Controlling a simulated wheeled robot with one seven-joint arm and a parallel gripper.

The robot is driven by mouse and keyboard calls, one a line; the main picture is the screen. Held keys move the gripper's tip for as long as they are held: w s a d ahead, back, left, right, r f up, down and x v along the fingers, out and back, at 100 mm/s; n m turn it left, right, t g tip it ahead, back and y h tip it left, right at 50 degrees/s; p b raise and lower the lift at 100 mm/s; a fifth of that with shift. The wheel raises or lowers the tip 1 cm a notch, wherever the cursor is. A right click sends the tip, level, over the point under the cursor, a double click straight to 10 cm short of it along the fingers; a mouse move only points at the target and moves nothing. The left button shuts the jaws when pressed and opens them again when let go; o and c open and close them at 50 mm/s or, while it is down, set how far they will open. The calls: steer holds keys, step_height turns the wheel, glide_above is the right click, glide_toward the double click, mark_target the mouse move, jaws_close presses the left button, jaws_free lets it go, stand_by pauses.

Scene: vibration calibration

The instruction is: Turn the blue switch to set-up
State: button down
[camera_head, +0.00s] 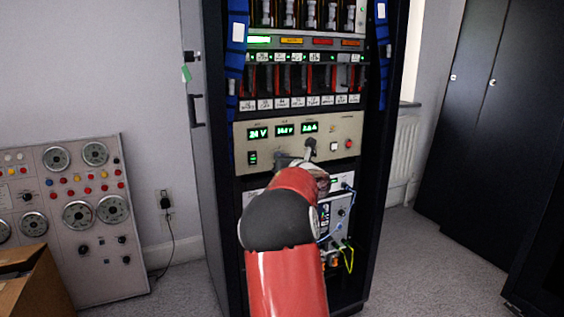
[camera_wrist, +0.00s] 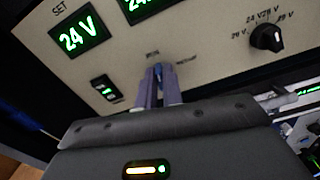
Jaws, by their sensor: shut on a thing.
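The beige power panel (camera_head: 345,128) sits in the rack, with green displays reading 24 V at its left. In the wrist view the same panel (camera_wrist: 205,50) fills the upper part. The blue switch (camera_wrist: 158,70) is a small bluish tip on the panel, mostly hidden between my fingers. Small labels stand above it and to its right, too blurred to read surely. My gripper (camera_wrist: 159,88) is shut on the blue switch, its two narrow fingers pointing at the panel. In the head view my red and black arm hides the switch.
A black rotary knob (camera_wrist: 268,38) with voltage marks is on the panel, right of my gripper. The rack (camera_head: 215,200) has an open door edge at left. A gauge console (camera_head: 75,235) stands at left, dark cabinets (camera_head: 490,110) at right. Grey floor lies between.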

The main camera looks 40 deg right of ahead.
steer(key=shift+d+f+m+p, duration=0.1)
steer(key=shift+m+p, duration=0.2)
steer(key=shift+m, duration=3.65)
steer(key=shift+f+m+p, duration=0.1)
steer(key=shift+m+p, duration=0.2)
steer(key=shift+m, duration=3.65)
steer(key=c, duration=1.5)
jaws_free()
steer(key=shift+c, duration=0.2)
steer(key=b+v, duration=0.1)
steer(key=v, duration=0.7)
